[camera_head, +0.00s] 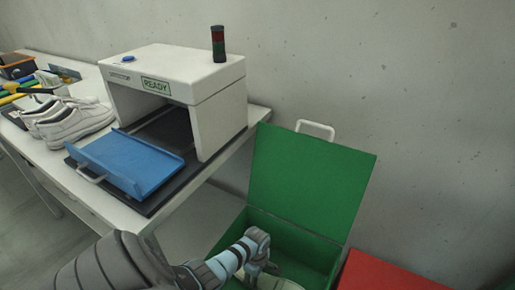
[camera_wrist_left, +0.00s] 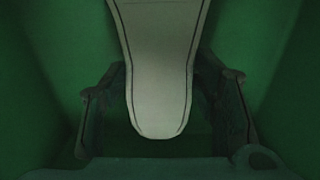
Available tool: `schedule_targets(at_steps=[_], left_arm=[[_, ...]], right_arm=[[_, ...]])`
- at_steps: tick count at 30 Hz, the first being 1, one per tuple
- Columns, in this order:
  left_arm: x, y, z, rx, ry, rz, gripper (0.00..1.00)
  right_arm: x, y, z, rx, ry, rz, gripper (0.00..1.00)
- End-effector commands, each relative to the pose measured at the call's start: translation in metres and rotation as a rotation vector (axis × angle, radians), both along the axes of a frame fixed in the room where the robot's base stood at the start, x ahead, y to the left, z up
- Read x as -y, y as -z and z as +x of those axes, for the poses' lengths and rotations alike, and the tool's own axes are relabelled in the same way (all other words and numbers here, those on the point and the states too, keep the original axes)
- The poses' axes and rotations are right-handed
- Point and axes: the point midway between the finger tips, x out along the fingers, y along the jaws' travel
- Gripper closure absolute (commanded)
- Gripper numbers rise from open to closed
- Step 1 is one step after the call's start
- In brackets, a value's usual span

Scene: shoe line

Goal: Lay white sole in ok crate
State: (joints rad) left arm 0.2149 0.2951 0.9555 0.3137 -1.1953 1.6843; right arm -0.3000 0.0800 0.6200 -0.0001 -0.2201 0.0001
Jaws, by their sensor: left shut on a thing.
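The green crate (camera_head: 315,258) stands on the floor at the lower middle of the head view, its green lid (camera_head: 312,180) raised against the wall. My left gripper (camera_head: 263,268) points down inside the crate opening and is shut on the white sole (camera_head: 275,284). In the left wrist view the pale sole (camera_wrist_left: 158,60) with a dark edge line lies between the two fingers of my left gripper (camera_wrist_left: 160,95). Green walls surround it there. I cannot tell whether the sole touches the crate floor. My right gripper is not in view.
A red crate or lid (camera_head: 385,275) is right beside the green crate. To the left, a white table (camera_head: 112,205) carries a white machine marked READY (camera_head: 180,85), a blue tray (camera_head: 130,163) and white shoes (camera_head: 72,122). A concrete wall closes the back.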

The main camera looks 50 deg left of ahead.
Motion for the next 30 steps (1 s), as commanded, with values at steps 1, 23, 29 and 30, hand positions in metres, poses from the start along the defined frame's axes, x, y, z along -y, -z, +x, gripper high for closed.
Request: schedule_targets(at_steps=[1,23,29,30], left_arm=[[0.000,-0.001,0.000,0.001,0.000,0.000,0.81],[-0.001,-0.041,0.001,0.006,0.002,0.002,0.22],[-0.001,-0.096,0.001,0.005,0.002,0.001,0.22],[-0.001,-0.104,0.001,0.004,0.001,0.002,0.22]], right_arm=[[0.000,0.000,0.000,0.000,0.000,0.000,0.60],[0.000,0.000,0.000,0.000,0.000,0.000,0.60],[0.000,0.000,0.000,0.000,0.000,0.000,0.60],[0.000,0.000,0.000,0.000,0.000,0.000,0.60]])
